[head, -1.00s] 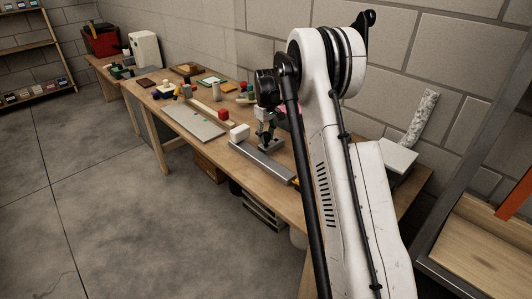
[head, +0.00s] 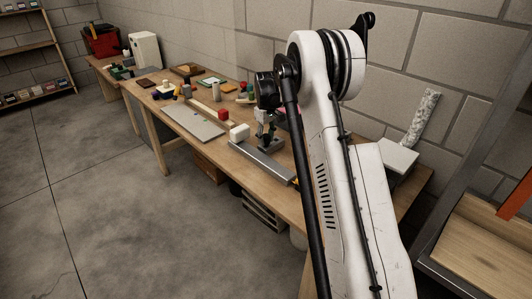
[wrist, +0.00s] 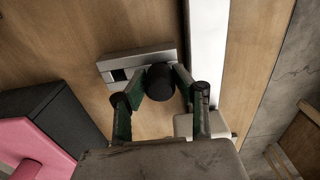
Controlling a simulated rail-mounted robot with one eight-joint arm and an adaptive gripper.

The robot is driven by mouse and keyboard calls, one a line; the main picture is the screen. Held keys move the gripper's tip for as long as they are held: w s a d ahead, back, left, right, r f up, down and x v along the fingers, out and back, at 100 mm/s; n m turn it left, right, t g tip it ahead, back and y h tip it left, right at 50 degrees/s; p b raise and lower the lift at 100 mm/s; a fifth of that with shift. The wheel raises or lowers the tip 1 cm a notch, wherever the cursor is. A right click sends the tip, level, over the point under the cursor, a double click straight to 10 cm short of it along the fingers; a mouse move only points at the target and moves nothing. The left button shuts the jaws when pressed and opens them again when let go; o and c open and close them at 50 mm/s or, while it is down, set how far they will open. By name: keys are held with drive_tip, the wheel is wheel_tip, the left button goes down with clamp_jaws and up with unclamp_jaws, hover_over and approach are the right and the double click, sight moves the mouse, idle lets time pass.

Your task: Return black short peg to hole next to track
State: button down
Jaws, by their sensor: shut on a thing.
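A round black peg (wrist: 161,80) is between the green-lined fingers of my gripper (wrist: 158,86) in the wrist view. My gripper is shut on it. A grey metal block (wrist: 140,60) with a dark square hole (wrist: 118,75) lies behind the peg, whose end overlaps the block's right part. I cannot tell whether the peg is above the block or in it. The pale metal track (wrist: 207,50) runs just right of the block. In the head view my gripper (head: 263,138) is over the block, beside the track (head: 262,163); the peg is not clear there.
A white block (wrist: 205,124) sits by the track, close to my right finger; it also shows in the head view (head: 240,132). A dark box (wrist: 45,115) and a pink thing (wrist: 35,145) stand at the left. A grey plate (head: 193,122) and several small items lie farther along the bench.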

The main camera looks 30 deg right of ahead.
sight(266, 135)
drive_tip(key=shift+f+b, duration=0.35)
drive_tip(key=shift+f, duration=0.15)
idle(0.5)
drive_tip(key=c, duration=1.3)
unclamp_jaws()
wheel_tip(266, 135, up, 12)
